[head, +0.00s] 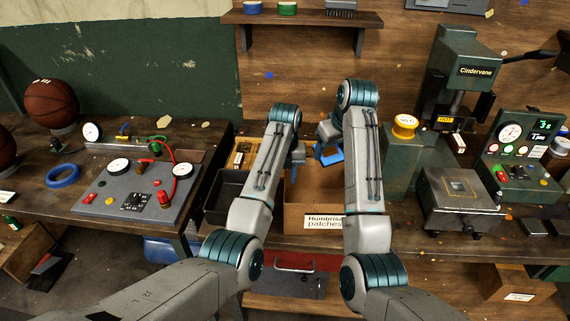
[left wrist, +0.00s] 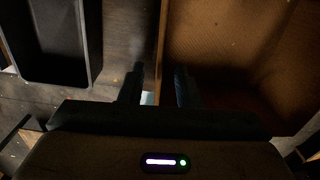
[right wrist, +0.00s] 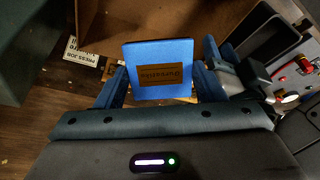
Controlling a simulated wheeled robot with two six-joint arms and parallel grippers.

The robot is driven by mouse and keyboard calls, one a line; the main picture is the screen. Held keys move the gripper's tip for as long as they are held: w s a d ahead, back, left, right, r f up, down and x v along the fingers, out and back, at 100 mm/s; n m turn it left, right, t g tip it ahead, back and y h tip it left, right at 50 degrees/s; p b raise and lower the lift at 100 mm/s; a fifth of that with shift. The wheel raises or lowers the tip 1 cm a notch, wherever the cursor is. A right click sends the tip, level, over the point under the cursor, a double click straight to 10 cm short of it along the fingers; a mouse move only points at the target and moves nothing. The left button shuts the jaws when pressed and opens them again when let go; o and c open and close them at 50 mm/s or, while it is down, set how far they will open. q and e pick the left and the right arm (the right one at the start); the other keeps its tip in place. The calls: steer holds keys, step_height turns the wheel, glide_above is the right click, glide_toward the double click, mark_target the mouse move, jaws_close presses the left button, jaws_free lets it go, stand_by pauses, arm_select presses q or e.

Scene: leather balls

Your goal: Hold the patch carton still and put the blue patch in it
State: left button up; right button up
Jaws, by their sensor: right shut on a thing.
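The patch carton (head: 293,218) is an open brown box with a white label, in the middle of the bench. My left gripper (head: 298,158) is at its left wall, mostly behind my own arm. In the left wrist view its fingers (left wrist: 159,88) stand apart, one on each side of the carton wall (left wrist: 159,45), with a gap between them. The blue patch (right wrist: 160,52), a flat square with a brown tag, is gripped in my right gripper (right wrist: 160,80). In the head view the patch (head: 330,158) is over the back of the carton, partly hidden by my arm.
A dark tray (head: 232,185) stands just left of the carton. A grey panel (head: 130,188) with dials and a red tube lies further left. A press (head: 465,70) and a green test box (head: 520,150) stand to the right. A shelf (head: 300,17) hangs above.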

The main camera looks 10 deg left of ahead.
arm_select(q)
step_height(320, 180, down, 7)
steer(key=shift+r, duration=0.1)
stand_by(0.3)
jaws_close()
